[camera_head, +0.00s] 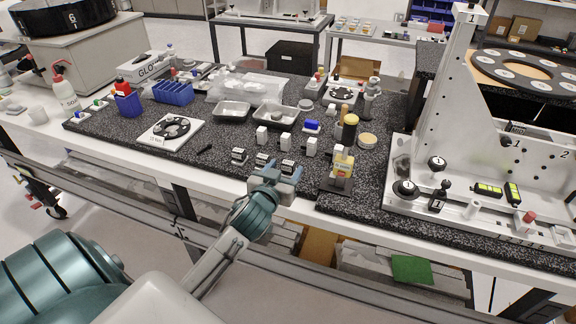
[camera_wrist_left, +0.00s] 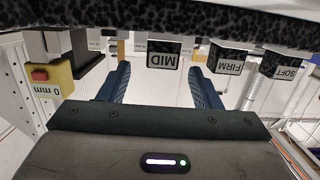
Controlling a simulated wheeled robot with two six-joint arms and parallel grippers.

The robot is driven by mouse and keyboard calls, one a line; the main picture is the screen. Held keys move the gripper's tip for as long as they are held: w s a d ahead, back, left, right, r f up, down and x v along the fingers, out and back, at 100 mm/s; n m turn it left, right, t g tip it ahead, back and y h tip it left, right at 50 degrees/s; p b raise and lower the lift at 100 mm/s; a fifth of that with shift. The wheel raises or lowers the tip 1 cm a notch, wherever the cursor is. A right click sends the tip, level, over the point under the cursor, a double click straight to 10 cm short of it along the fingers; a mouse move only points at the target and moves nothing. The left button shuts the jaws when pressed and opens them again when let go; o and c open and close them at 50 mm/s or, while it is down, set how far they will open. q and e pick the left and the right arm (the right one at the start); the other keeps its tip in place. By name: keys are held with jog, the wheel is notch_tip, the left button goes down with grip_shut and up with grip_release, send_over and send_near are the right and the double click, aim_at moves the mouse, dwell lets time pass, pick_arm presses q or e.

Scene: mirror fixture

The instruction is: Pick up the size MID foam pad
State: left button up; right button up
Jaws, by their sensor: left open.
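The MID foam pad (camera_wrist_left: 163,55) is a small dark block with a white label reading MID, upside down in the left wrist view. In the head view it appears as the rightmost small labelled block (camera_head: 287,166) near the bench's front edge. My left gripper (camera_head: 280,170) is open and empty at that edge. In the wrist view its two blue fingers (camera_wrist_left: 159,72) point toward the MID pad, which lies just beyond the tips and between their lines. The FIRM pad (camera_wrist_left: 226,62) and SOFT pad (camera_wrist_left: 284,66) stand beside it. My right gripper is not in view.
A yellow gauge with a red button (camera_wrist_left: 47,80), labelled 0 mm, stands close to the gripper; the head view shows it right of the pads (camera_head: 342,166). White blocks (camera_head: 285,139) stand behind the pads. Metal trays (camera_head: 232,112) lie farther back.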

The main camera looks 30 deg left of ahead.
aim_at(289, 160)
pick_arm(q)
jog(key=p+x, duration=0.2)
jog(key=x, duration=0.2)
jog(key=shift+w+a+f, duration=0.15)
jog(key=shift+w+a, duration=0.1)
jog(key=shift+w, duration=0.05)
jog(key=shift+w+f, duration=0.25)
jog(key=shift+w, duration=0.3)
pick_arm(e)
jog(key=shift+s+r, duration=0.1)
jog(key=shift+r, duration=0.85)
pick_arm(q)
jog(key=c, duration=1.1)
jog(key=shift+o, duration=0.2)
jog(key=shift+r, duration=0.1)
